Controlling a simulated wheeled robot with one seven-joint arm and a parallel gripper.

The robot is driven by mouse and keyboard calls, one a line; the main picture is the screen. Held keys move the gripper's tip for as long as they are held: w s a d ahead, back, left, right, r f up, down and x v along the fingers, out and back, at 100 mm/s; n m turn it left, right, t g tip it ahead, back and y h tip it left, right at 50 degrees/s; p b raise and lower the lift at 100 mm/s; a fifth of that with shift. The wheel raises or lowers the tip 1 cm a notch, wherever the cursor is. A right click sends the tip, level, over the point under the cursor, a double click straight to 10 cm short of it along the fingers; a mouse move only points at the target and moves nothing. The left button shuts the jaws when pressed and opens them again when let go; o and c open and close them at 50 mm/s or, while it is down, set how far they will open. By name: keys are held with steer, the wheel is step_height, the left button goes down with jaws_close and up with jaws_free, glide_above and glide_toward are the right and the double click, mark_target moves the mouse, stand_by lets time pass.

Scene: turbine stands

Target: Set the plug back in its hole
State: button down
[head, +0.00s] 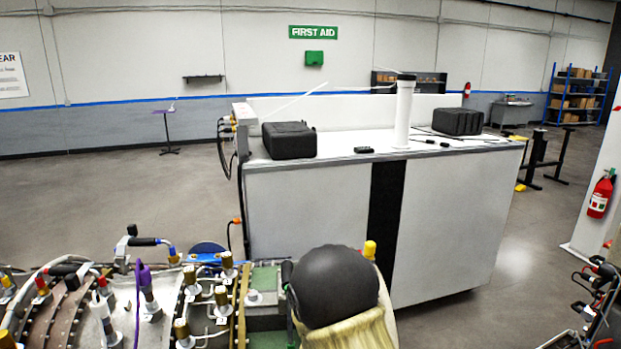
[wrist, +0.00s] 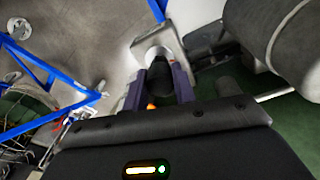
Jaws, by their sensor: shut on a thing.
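In the wrist view my gripper (wrist: 159,78) shows two purple-grey fingers, shut on a dark plug (wrist: 160,88). A small orange spot shows low between the fingers, beside the plug. Just beyond the fingertips is a pale metal bracket (wrist: 172,42) with a light rounded edge close to the plug's far end. I cannot tell whether the plug touches it. The hole is not clearly seen. In the head view I cannot make out my gripper or the plug; the turbine (head: 120,310), crowded with fittings, fills the lower left.
A dark grey cylinder (wrist: 275,35) lies close right of the fingers in the wrist view, above a green surface (wrist: 240,105). Blue stand bars (wrist: 35,62) are at left. In the head view a white workbench (head: 305,215) stands behind the turbine, with open floor (head: 120,195) left of it.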

steer(key=shift+s+a+r+p, duration=0.1)
steer(key=shift+r+p, duration=0.9)
steer(key=shift+r, duration=0.2)
steer(key=shift+a+r+p, duration=0.1)
steer(key=shift+r+p, duration=0.85)
steer(key=shift+r, duration=0.2)
steer(key=shift+w+d+r+g+y+p, duration=0.2)
steer(key=shift+r+p, duration=0.1)
steer(key=shift+r, duration=0.2)
steer(key=shift+w+d+r+g+y+p, duration=0.1)
steer(key=shift+d+r+y+p, duration=0.1)
steer(key=shift+r+p, duration=0.2)
steer(key=shift+w+d+r+g+y+p, duration=0.1)
steer(key=shift+d+r+p, duration=0.15)
steer(key=shift+r, duration=0.3)
steer(key=shift+a, duration=0.1)
steer(key=shift+f, duration=0.15)
steer(key=shift+f+b, duration=1.95)
steer(key=shift+f, duration=0.35)
steer(key=shift+f, duration=0.15)
steer(key=shift+f, duration=0.15)
